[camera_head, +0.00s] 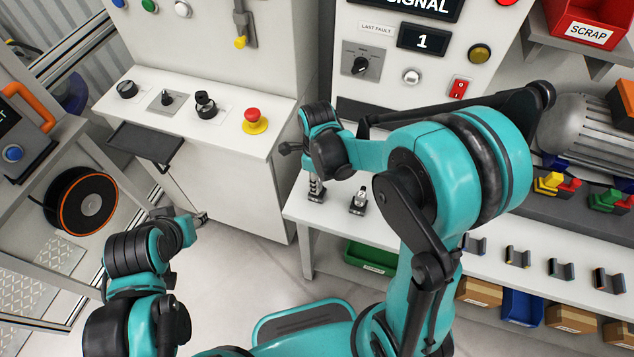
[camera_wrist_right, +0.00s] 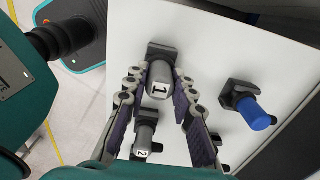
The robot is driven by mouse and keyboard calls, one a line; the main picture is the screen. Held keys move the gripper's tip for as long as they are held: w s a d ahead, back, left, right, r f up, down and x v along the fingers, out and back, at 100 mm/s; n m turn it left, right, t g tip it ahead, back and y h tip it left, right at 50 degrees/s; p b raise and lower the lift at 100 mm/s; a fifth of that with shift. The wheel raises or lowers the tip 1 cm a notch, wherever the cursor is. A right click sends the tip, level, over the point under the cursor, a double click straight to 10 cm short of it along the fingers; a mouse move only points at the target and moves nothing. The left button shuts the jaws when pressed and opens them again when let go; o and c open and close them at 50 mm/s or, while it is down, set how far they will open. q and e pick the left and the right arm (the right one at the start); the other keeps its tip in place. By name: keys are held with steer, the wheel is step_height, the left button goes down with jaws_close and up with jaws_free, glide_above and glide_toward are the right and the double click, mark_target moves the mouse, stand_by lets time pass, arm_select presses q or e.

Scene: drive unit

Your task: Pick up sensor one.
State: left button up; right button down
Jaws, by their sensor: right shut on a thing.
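Sensor one (camera_wrist_right: 162,78), a grey cylinder with a "1" label, stands in a dark holder on the white bench in the right wrist view. My right gripper (camera_wrist_right: 160,92) has its fingers on either side of it and is shut on it. In the head view my right gripper (camera_head: 316,182) points down at the bench's left end, and its wrist partly hides the sensor there. A sensor labelled "2" (camera_wrist_right: 143,148) stands close by; a similar small sensor (camera_head: 358,199) shows in the head view. My left gripper (camera_head: 202,219) is low at the left, too small to judge.
A blue-capped part (camera_wrist_right: 252,112) in a dark holder stands right of sensor one in the wrist view. A control desk (camera_head: 222,120) with knobs and a red button is at the left. Several dark holders line the bench front (camera_head: 498,268). The floor (camera_head: 240,265) between is clear.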

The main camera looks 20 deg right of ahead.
steer(key=r, duration=0.2)
steer(key=d+r+p, duration=0.1)
steer(key=r, duration=0.1)
steer(key=shift+s+d+r, duration=0.1)
steer(key=shift+s, duration=0.05)
steer(key=s+d+r+p, duration=0.2)
steer(key=d+r, duration=0.4)
steer(key=d, duration=0.4)
steer(key=shift+s, duration=0.55)
